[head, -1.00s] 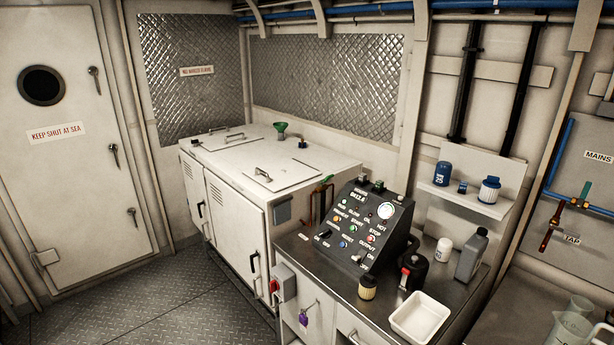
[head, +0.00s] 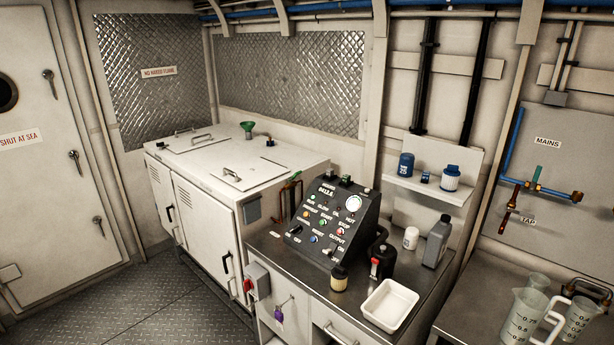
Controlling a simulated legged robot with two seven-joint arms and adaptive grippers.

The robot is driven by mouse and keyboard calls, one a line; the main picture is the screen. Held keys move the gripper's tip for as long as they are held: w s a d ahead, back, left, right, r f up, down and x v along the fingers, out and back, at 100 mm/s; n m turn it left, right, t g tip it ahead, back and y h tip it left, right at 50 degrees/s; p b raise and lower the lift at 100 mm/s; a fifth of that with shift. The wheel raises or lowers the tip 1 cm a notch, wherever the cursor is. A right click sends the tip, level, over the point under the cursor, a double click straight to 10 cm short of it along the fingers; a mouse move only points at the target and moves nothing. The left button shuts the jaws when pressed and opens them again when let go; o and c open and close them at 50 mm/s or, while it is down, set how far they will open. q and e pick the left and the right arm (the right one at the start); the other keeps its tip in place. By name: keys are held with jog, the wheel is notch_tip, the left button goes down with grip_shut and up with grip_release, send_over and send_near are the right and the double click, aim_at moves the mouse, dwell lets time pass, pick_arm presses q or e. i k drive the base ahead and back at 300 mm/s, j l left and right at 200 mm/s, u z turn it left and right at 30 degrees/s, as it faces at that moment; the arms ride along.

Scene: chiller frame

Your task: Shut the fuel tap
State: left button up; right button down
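No tap in view has a readable fuel label. Small copper-coloured pipework with a green handle (head: 294,180) stands at the right end of the white engine housing (head: 240,165), behind the control panel; its handle position is too small to tell. On the right wall, pipework carries a teal lever (head: 537,173), upright, above a blue pipe. Neither of my grippers is in view.
A sloped control panel (head: 330,222) stands on the steel bench with a white tray (head: 390,305), a grey bottle (head: 437,242) and a black can (head: 381,262). Clear jugs (head: 523,318) stand at the lower right. The floor (head: 140,305) at left is clear.

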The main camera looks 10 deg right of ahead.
aim_at(290, 179)
jog(key=z, duration=0.15)
jog(key=i+j, duration=0.3)
jog(key=i+j+z, duration=0.1)
jog(key=i+j, duration=0.2)
jog(key=j, duration=0.15)
jog(key=i+j+z, duration=0.1)
jog(key=i+j, duration=0.45)
jog(key=j, duration=0.3)
